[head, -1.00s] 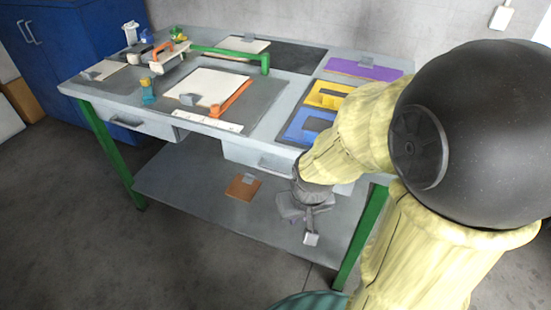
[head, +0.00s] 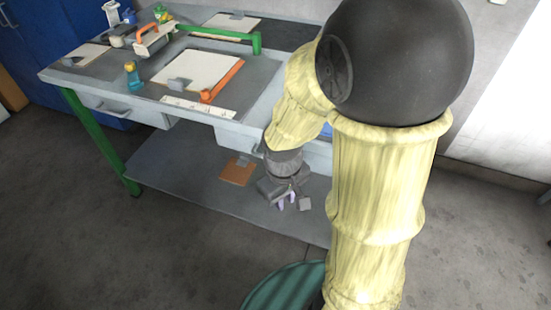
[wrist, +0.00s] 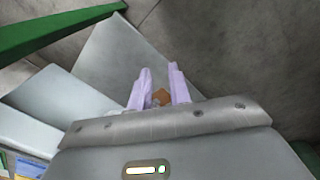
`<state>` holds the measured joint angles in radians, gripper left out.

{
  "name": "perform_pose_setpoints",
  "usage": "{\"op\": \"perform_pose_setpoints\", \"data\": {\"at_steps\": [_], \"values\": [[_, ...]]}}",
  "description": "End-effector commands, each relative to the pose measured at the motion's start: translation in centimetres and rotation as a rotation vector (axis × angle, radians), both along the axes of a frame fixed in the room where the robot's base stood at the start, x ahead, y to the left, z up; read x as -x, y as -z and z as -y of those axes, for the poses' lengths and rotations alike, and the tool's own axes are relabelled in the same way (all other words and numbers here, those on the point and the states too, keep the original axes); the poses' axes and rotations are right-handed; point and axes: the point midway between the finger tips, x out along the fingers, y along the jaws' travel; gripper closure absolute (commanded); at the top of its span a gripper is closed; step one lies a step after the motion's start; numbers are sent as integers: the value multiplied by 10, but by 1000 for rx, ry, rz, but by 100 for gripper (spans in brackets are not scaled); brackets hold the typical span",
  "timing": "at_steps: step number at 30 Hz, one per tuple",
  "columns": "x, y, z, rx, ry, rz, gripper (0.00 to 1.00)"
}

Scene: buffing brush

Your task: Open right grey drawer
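The right grey drawer (head: 232,139) is under the workbench top, partly hidden behind my arm in the head view. My gripper (head: 289,200) hangs below and to the right of the visible drawer front, over the lower shelf, apart from the handle. In the wrist view the two pale purple fingers of my gripper (wrist: 159,70) stand apart with nothing held between them. Light grey panels show at the left of the wrist view; I cannot tell which is the drawer.
The left drawer (head: 125,109) has its own handle. The lower shelf (head: 180,180) carries a brown clipboard (head: 237,172). A green table leg (head: 100,140) stands at the left. The bench top holds boards, an orange-handled tool (head: 222,82) and a small bottle (head: 133,76).

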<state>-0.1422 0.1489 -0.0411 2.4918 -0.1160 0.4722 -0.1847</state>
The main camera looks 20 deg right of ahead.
Motion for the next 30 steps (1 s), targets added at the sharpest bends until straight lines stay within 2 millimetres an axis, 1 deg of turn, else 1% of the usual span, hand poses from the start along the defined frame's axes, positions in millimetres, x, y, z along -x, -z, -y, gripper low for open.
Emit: {"op": "perform_pose_setpoints", "data": {"at_steps": [1,3,9,13,18,20,24,27,30], "values": [[1,8,-7,35,-127,-70,81],[4,19,-13,91,-320,-176,81],[8,45,-21,262,-855,-491,81],[4,56,-25,386,-1180,-715,81],[-10,64,-34,568,-1557,-1047,81],[-16,65,-39,643,-1671,-1178,81],[-33,66,-61,831,-1884,-1512,81],[-45,65,-83,980,-1972,-1767,81],[-53,64,-106,1110,-1996,-1993,81]]}}
